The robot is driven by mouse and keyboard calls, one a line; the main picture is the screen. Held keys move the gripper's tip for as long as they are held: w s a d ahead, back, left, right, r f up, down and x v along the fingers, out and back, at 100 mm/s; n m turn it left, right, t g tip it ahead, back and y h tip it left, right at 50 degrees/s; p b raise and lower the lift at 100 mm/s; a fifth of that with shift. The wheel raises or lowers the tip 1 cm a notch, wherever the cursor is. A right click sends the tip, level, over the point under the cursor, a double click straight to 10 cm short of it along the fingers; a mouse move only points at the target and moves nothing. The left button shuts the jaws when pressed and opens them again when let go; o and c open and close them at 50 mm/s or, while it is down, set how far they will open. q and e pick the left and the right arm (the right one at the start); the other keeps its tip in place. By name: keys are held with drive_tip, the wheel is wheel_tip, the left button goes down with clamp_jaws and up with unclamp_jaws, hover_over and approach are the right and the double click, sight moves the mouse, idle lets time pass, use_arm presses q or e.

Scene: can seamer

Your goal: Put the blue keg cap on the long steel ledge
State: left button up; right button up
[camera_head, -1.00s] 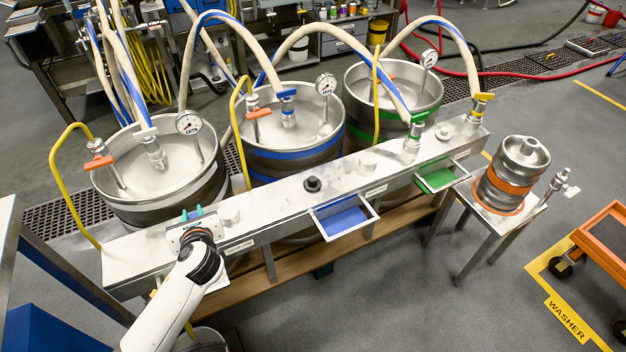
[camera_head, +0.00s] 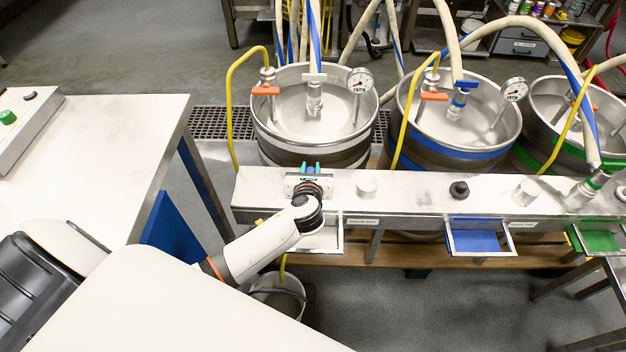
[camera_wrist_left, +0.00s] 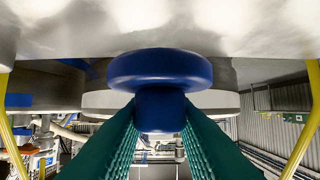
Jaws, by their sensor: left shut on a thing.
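My left gripper (camera_head: 310,169) reaches over the left end of the long steel ledge (camera_head: 420,188). Its two teal fingers are shut on the blue keg cap (camera_wrist_left: 160,70), which has a wide round head and a narrower stem. In the left wrist view the fingers grip the stem, and the head shows beyond their tips. In the head view only a bit of blue shows between the fingertips. Whether the cap touches the ledge cannot be told. My right gripper is not in view.
A pale cap (camera_head: 366,188), a black cap (camera_head: 459,190) and a steel cap (camera_head: 526,191) stand along the ledge. Steel kegs (camera_head: 312,145) with hoses and gauges stand behind. A blue tray (camera_head: 474,242) hangs in front. A steel table (camera_head: 110,140) is at left.

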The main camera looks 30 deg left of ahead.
use_arm(q)
drive_tip(key=shift+f, duration=0.45)
wheel_tip(320, 180, down, 3)
drive_tip(key=shift+b, duration=0.65)
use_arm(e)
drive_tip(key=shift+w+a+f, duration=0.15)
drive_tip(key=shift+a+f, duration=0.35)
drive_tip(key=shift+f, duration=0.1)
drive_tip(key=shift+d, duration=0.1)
use_arm(q)
drive_tip(key=o, duration=1)
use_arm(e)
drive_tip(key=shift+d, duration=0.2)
use_arm(q)
drive_tip(key=shift+r, duration=0.1)
